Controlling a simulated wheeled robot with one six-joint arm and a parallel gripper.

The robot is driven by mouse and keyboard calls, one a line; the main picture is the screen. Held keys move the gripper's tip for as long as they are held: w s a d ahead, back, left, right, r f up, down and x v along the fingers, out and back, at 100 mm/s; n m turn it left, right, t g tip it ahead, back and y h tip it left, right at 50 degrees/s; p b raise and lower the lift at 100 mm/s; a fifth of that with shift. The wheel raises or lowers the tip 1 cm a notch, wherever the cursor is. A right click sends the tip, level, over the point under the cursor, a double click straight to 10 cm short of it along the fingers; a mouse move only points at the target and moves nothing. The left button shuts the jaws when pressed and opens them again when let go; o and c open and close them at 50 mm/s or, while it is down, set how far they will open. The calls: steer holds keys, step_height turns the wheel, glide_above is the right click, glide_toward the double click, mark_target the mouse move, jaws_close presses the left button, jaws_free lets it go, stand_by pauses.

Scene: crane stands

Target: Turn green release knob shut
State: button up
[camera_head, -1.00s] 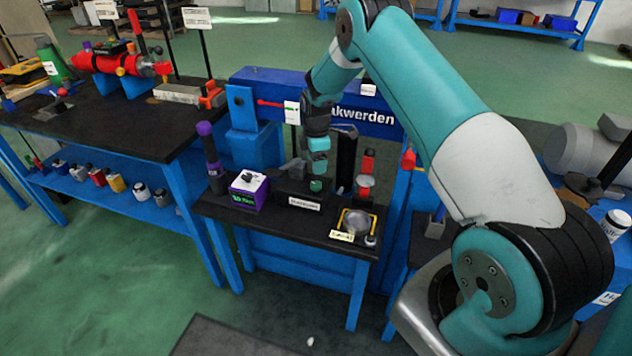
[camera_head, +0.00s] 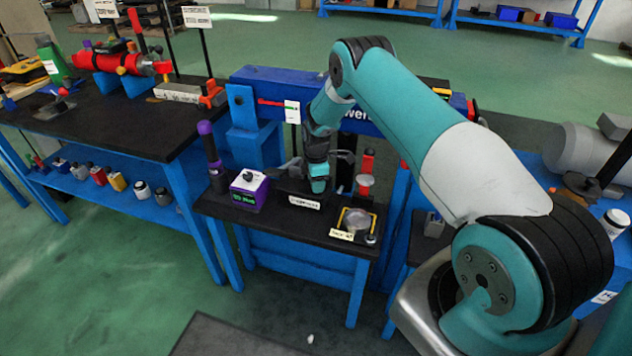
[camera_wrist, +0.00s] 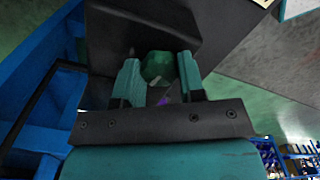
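The green release knob (camera_wrist: 157,67) shows in the wrist view on a dark block (camera_wrist: 205,25), with a pale mark on its face. My gripper (camera_wrist: 159,80) is open, with one teal finger on each side of the knob. The knob sits between the fingertips, and a gap seems to remain; I cannot tell whether either finger touches it. In the head view my gripper (camera_head: 319,184) is low over the dark block with the label plate, and it hides the knob there.
On the same small table (camera_head: 282,228) stand a purple and white box (camera_head: 248,190), a purple-topped post (camera_head: 209,150), a yellow-framed round dish (camera_head: 357,221) and a red piece (camera_head: 366,165). A blue beam (camera_head: 262,84) runs behind my gripper. Free table top is narrow.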

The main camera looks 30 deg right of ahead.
steer(key=shift+c, duration=1)
steer(key=m+b, duration=0.2)
steer(key=m, duration=0.1)
steer(key=shift+f, duration=0.1)
steer(key=m+b, duration=0.2)
steer(key=m, duration=0.2)
steer(key=shift+m, duration=0.3)
steer(key=m+b, duration=0.1)
steer(key=m, duration=0.2)
steer(key=shift+m, duration=0.3)
steer(key=shift+m+b, duration=0.4)
steer(key=shift+m, duration=1.7)
